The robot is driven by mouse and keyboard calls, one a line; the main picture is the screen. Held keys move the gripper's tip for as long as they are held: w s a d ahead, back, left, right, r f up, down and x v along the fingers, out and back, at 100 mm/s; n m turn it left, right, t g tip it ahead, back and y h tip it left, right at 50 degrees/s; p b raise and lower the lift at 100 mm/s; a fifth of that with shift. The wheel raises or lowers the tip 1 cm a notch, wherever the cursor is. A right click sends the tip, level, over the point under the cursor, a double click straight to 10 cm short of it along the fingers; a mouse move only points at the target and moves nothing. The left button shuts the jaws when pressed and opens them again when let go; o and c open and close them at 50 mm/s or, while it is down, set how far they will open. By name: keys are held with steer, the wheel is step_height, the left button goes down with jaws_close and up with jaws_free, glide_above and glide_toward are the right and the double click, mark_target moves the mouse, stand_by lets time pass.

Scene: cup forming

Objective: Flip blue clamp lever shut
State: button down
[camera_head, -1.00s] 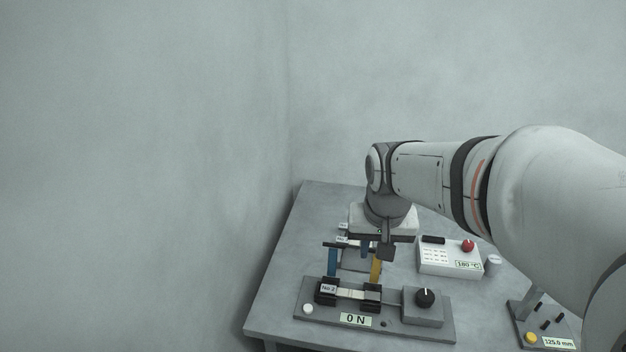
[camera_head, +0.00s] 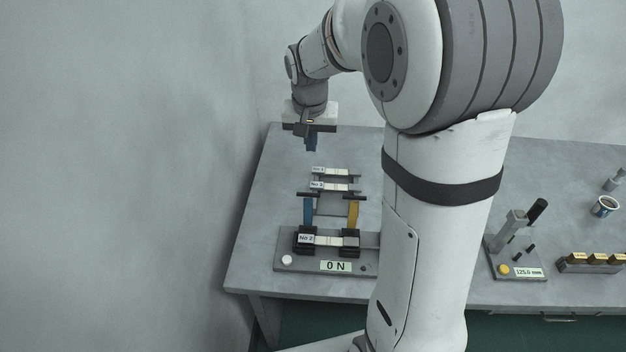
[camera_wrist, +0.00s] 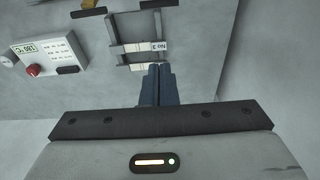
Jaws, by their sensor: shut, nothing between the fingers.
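The blue clamp lever (camera_head: 308,211) stands upright at the left clamp of the test fixture (camera_head: 284,262) in the head view. A strip marked No 2 (camera_head: 325,240) lies across the two dark clamps. The yellow clamp lever (camera_head: 353,214) stands upright at the right clamp. My gripper (camera_head: 311,147) is shut and empty, pointing down above the table, behind and well clear of the blue lever. In the wrist view its blue fingers (camera_wrist: 156,72) are together, with nothing between them.
A rack of labelled strips (camera_head: 334,187) stands behind the fixture; it also shows in the wrist view (camera_wrist: 120,50). My arm hides the fixture's right side. The table's back left is clear.

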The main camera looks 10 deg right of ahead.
mark_target(308, 209)
step_height(308, 209, down, 11)
steer(key=s+p, duration=0.2)
steer(key=shift+a+f+p, duration=0.2)
steer(key=shift+a+p, duration=0.1)
steer(key=shift+a, duration=0.1)
